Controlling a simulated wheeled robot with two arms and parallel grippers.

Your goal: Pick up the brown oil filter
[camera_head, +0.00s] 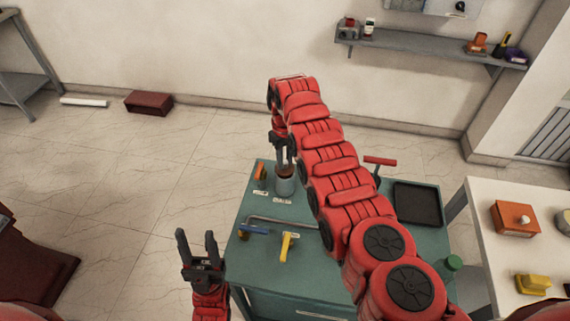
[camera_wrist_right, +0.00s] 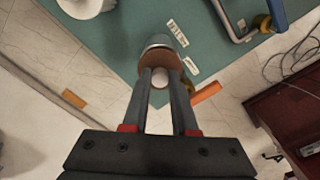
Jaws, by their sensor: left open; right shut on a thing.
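The brown oil filter (camera_head: 286,172) is at the back left of the green table (camera_head: 300,270), at the top of a grey cylinder (camera_head: 285,188). In the right wrist view, its brown round face (camera_wrist_right: 150,62) is at my fingertips, with the grey cylinder (camera_wrist_right: 157,42) beyond. My right gripper (camera_head: 283,158) comes down from above and is shut on the filter; the same gripper (camera_wrist_right: 160,75) shows in the wrist view. The fingers partly hide it. I cannot tell whether the filter sits inside the cylinder. My left gripper (camera_head: 197,245) is open and empty, left of the table.
An orange item (camera_head: 261,171) and labels lie near the cylinder. A blue tool (camera_head: 253,229), a yellow tool (camera_head: 288,245), a metal bar and a black tray (camera_head: 418,204) are on the table. A white table (camera_head: 490,230) stands at right. The floor at left is mostly clear.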

